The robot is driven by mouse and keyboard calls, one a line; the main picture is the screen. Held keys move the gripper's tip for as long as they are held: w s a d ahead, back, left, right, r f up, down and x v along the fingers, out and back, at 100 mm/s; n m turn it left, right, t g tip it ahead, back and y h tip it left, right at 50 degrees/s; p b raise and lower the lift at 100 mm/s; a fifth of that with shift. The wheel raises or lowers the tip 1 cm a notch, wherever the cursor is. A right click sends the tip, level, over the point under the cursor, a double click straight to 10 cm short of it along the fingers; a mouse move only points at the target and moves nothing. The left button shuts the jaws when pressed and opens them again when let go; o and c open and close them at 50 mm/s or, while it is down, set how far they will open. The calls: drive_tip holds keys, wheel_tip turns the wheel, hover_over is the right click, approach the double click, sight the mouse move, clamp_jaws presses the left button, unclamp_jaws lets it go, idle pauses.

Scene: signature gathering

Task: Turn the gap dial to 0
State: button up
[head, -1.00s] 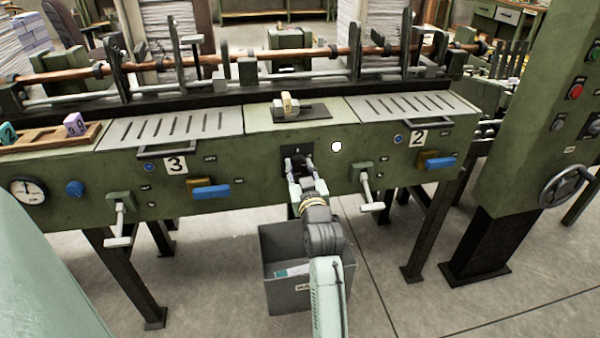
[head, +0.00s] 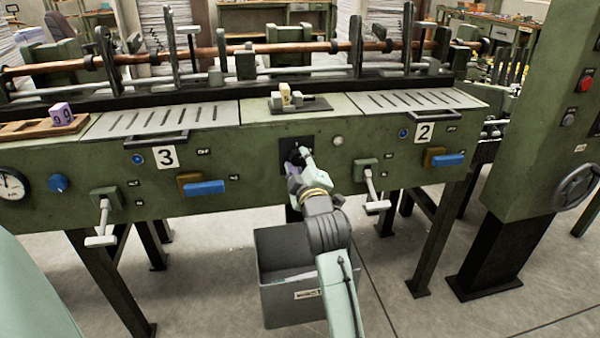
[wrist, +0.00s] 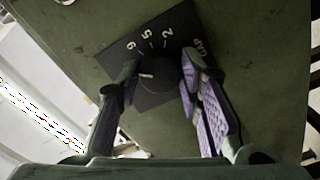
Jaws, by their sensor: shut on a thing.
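The gap dial is a round black knob (wrist: 160,80) on a black plate (wrist: 172,42) marked GAP. White figures run along the plate; I make out a 2, a 5 and what may be a 6 or 9. A short white mark shows on the knob's left part in the wrist view. My gripper (wrist: 160,72) is shut on the knob, one purple-padded finger on each side. In the head view my gripper (head: 300,158) covers much of the plate (head: 284,146) on the green front panel. A 0 cannot be made out.
White-handled cranks (head: 103,222) (head: 372,188) stick out left and right of my arm. Blue handles (head: 204,188) (head: 448,161) also protrude. A grey bin (head: 293,293) stands on the floor below. A numbered purple block (head: 61,113) sits at the far left.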

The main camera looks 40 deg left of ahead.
drive_tip(key=n+b, duration=0.3)
drive_tip(key=n, duration=0.1)
drive_tip(key=shift+f, duration=0.1)
drive_tip(key=shift+n+b, duration=0.9)
drive_tip(key=shift+n, duration=0.8)
drive_tip(key=o, duration=1.2)
drive_tip(key=shift+c, duration=0.2)
drive_tip(key=v, duration=1.2)
